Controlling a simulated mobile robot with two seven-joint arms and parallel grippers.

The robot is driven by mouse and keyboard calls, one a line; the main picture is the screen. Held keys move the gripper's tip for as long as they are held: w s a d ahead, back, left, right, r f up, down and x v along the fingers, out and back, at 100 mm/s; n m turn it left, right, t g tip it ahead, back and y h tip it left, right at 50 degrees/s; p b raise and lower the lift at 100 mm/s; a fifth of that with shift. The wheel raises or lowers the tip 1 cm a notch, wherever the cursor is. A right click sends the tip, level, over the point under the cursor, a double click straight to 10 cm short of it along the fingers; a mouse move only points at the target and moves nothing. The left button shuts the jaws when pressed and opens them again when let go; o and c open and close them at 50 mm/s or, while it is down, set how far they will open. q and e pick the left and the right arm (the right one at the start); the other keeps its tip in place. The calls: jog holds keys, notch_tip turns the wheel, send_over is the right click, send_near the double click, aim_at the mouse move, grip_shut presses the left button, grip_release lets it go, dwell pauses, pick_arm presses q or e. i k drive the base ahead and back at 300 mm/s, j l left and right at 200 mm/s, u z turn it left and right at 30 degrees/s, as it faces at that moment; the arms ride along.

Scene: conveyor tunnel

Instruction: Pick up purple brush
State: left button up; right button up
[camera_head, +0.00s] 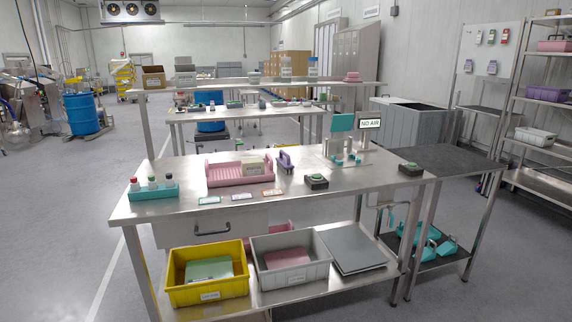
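The purple brush (285,161) stands on the steel table (222,221), just right of the pink tray. It is small in the picture, and its bristles are hard to make out. Neither of my grippers shows in the head view.
A pink tray (213,181), teal bottle rack (151,193), black button boxes (316,182) and a teal device (343,123) share the tabletop with several small cards. Yellow (207,297) and grey (291,286) bins sit on the lower shelf. The front middle tabletop is mostly clear.

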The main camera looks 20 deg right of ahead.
aim_at(284, 163)
jog(key=l+u, duration=0.1)
jog(key=u, duration=0.3)
jog(key=i+l+u, duration=0.1)
jog(key=u, duration=0.25)
jog(key=l+u, duration=0.2)
jog(key=u, duration=0.2)
jog(key=l+u, duration=0.25)
jog(key=l, duration=0.15)
jog(key=l+u, duration=0.4)
jog(key=l, duration=0.5)
jog(key=k+l+u, duration=0.15)
jog(key=l, duration=0.45)
jog(key=l+u, duration=0.1)
jog(key=l, duration=0.5)
jog(key=k, duration=0.05)
